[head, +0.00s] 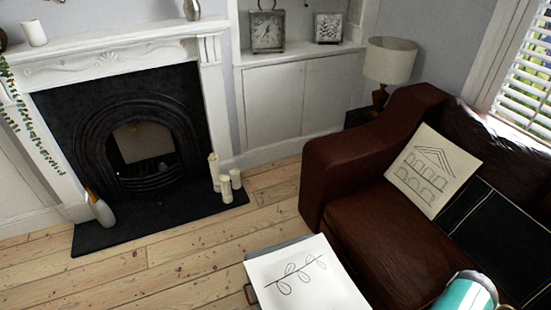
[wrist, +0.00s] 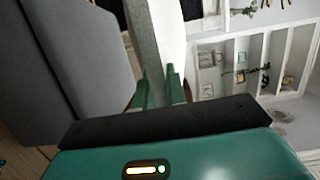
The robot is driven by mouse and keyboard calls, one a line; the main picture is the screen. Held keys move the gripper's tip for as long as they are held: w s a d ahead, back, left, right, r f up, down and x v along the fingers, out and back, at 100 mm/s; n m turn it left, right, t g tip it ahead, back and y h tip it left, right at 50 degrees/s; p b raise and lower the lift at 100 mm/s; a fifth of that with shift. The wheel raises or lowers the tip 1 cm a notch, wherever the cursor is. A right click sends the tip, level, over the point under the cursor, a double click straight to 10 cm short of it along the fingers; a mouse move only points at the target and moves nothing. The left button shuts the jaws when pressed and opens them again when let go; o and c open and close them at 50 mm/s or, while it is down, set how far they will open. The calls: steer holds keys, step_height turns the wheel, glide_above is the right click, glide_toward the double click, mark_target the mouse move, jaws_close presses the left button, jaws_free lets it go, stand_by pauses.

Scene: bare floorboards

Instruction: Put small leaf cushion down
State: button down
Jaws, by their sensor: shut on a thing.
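The small leaf cushion (head: 305,275) is white with a dark line drawing of a leafy twig. It shows at the bottom centre of the head view, its near part cut off by the frame edge. In the wrist view my gripper (wrist: 160,88) has its two green fingers closed on the cushion's pale edge (wrist: 147,38). A grey surface (head: 279,248) shows just behind the cushion in the head view. I cannot tell whether the cushion touches it. My fingers are not visible in the head view.
A brown leather sofa (head: 350,205) stands at the right, with a house-drawing cushion (head: 433,170) and a black cushion (head: 497,238). A fireplace (head: 140,140) is at the left, with candles (head: 225,188) on its hearth. Bare floorboards (head: 190,255) lie clear between.

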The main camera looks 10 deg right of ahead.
mark_target(334, 290)
steer(key=w+r, duration=0.1)
steer(key=w, duration=0.2)
steer(key=w+r+m+h, duration=0.1)
steer(key=w+r, duration=0.1)
steer(key=w, duration=0.1)
steer(key=w+r+t+h, duration=0.1)
steer(key=w+r, duration=0.1)
steer(key=w, duration=0.1)
steer(key=shift+w+d+r+m, duration=0.1)
steer(key=shift+d+r+m, duration=0.05)
steer(key=shift+d+m, duration=0.15)
steer(key=w+r+h, duration=0.1)
steer(key=w, duration=0.1)
steer(key=w+r+m, duration=0.1)
steer(key=w+r, duration=0.1)
steer(key=w+a+r+t+h, duration=0.1)
steer(key=w+r, duration=0.1)
steer(key=shift+w+r+h, duration=0.1)
steer(key=shift+w+h, duration=0.15)
steer(key=shift+h, duration=0.05)
steer(key=w+a+r+m+h, duration=0.1)
steer(key=w+a+r+h, duration=0.1)
steer(key=w+a+r, duration=0.2)
steer(key=w+a+r+m+h, duration=0.2)
steer(key=w+a+r, duration=0.2)
steer(key=r, duration=0.5)
steer(key=shift+w+a+r, duration=0.15)
steer(key=shift+a+r, duration=0.15)
steer(key=shift+a, duration=0.45)
steer(key=shift+d, duration=0.25)
